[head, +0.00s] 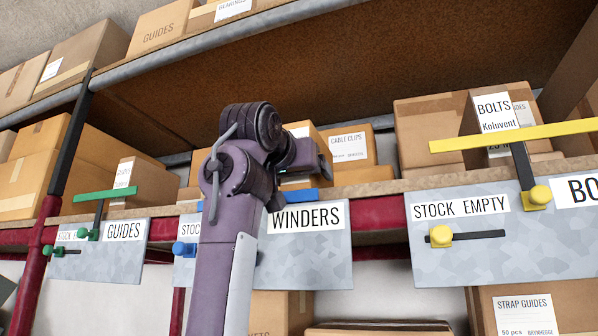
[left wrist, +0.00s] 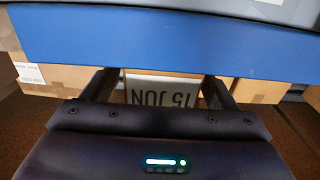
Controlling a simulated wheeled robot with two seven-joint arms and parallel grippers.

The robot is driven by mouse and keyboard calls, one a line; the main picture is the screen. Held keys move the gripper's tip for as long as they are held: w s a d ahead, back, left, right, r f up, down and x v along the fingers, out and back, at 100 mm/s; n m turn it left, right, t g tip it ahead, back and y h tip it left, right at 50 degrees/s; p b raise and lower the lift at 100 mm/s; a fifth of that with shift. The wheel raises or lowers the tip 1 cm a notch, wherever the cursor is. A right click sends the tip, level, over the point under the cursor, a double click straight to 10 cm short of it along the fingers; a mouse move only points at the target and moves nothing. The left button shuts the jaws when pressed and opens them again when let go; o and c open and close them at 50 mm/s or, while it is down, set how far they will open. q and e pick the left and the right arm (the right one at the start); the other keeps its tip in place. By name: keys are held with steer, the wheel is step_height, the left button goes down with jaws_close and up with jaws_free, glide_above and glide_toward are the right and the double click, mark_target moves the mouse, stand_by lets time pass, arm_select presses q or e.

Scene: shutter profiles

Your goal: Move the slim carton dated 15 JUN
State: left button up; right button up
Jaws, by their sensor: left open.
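The slim carton (left wrist: 162,92) shows in the left wrist view, with "15 JUN" upside down on its white label. My left gripper (left wrist: 161,80) is open, one finger to each side of this label. I cannot tell whether the fingers are beside the carton or short of it. A blue bar (left wrist: 160,45) crosses the left wrist view just above the label and hides part of the carton. In the head view my left gripper (head: 318,160) is at the middle bay, just above the blue bar (head: 300,195), with the carton largely hidden behind it. My right gripper is out of view.
The bay below reads WINDERS (head: 306,217). A cable clips carton (head: 349,147) stands behind. To the right, a yellow bar (head: 550,133) crosses in front of a slim BOLTS carton (head: 494,112). To the left is a green bar (head: 105,194). The upper shelf (head: 250,40) hangs overhead.

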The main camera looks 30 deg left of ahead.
arm_select(q)
steer(key=shift+c, duration=0.4)
steer(key=shift+a, duration=0.1)
steer(key=c, duration=1.3)
steer(key=shift+a, duration=0.1)
